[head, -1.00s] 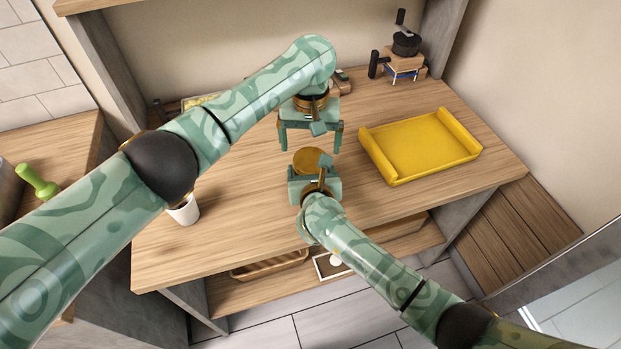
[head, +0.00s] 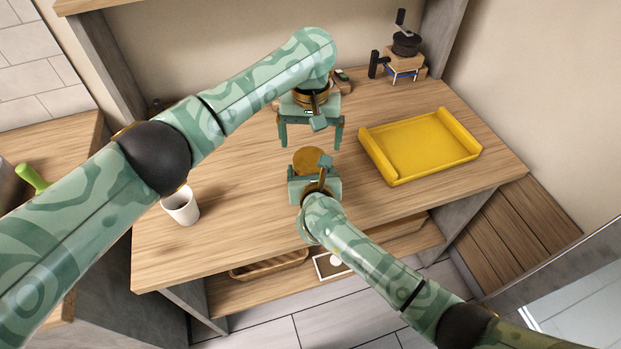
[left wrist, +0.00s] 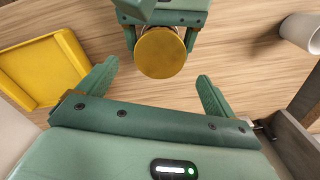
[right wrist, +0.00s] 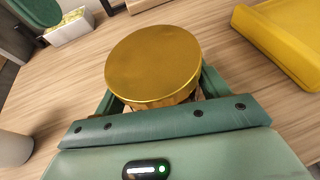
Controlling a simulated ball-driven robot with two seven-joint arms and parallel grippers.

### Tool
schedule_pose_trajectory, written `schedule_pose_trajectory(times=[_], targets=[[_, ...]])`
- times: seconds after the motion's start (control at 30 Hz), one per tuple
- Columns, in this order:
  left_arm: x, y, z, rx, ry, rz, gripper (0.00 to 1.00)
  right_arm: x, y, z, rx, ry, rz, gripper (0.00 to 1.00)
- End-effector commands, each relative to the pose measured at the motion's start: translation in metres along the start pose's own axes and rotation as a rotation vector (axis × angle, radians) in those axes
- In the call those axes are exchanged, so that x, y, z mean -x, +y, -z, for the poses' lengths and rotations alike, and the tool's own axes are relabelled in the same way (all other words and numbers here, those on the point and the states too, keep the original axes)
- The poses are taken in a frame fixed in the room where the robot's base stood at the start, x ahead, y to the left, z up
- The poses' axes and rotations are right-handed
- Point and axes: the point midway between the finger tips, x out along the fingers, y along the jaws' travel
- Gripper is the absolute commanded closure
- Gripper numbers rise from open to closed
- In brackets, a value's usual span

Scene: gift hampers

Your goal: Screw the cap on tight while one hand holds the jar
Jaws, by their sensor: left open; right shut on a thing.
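The jar's round gold cap (head: 309,161) faces up on the jar, in front of my left gripper. In the right wrist view the cap (right wrist: 153,64) looks level and hides most of the jar body. I cannot tell how tightly it sits. My right gripper (head: 315,182) is shut around the jar below the cap. My left gripper (head: 311,144) is open and empty, fingers pointing down, just behind the cap in the head view. In the left wrist view the cap (left wrist: 160,52) lies beyond and between the spread fingers, apart from them.
A yellow tray (head: 420,146) lies to the right on the wooden table (head: 240,225). A white cup (head: 181,207) stands at the left, near my left arm. A dark-topped grinder (head: 405,55) stands at the back right. The table's front middle is clear.

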Motion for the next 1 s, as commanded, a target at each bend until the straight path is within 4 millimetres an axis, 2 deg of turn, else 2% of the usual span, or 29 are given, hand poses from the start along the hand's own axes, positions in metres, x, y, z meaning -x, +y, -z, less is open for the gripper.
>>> schedule_pose_trajectory(times=[0.1, 0.33, 0.5, 0.73, 0.77, 0.9, 0.93, 0.97, 1.0], targets=[[-0.021, 0.0, -0.001, 0.001, -0.004, 0.001, 0.08, 0.0, 0.0, -0.001, 0.0, -0.001, -0.001, 0.9], [-0.049, 0.0, -0.001, 0.0, -0.002, 0.001, 0.08, 0.0, 0.0, -0.001, 0.0, -0.002, -0.001, 0.9], [-0.057, 0.0, 0.0, -0.001, 0.0, 0.0, 0.08, 0.0, 0.0, -0.001, 0.0, -0.001, -0.001, 0.9], [-0.057, 0.0, 0.0, -0.001, 0.0, 0.0, 0.08, 0.0, 0.0, -0.001, 0.0, -0.001, 0.0, 0.9], [-0.057, 0.0, 0.0, -0.001, 0.0, 0.0, 0.11, 0.0, 0.0, -0.001, 0.0, -0.001, 0.0, 0.9], [-0.057, 0.0, 0.0, -0.001, 0.0, 0.0, 0.5, 0.0, 0.0, -0.001, 0.0, -0.001, -0.001, 0.9], [-0.057, 0.0, 0.0, -0.001, 0.0, 0.0, 0.57, 0.0, 0.0, -0.001, 0.0, -0.001, -0.001, 0.9], [-0.057, 0.0, 0.0, -0.001, 0.0, 0.0, 0.57, 0.0, 0.0, -0.001, 0.0, -0.001, -0.001, 0.9], [-0.057, 0.0, 0.0, -0.001, 0.001, 0.0, 0.25, 0.0, 0.0, -0.001, 0.0, -0.001, -0.001, 0.9]])
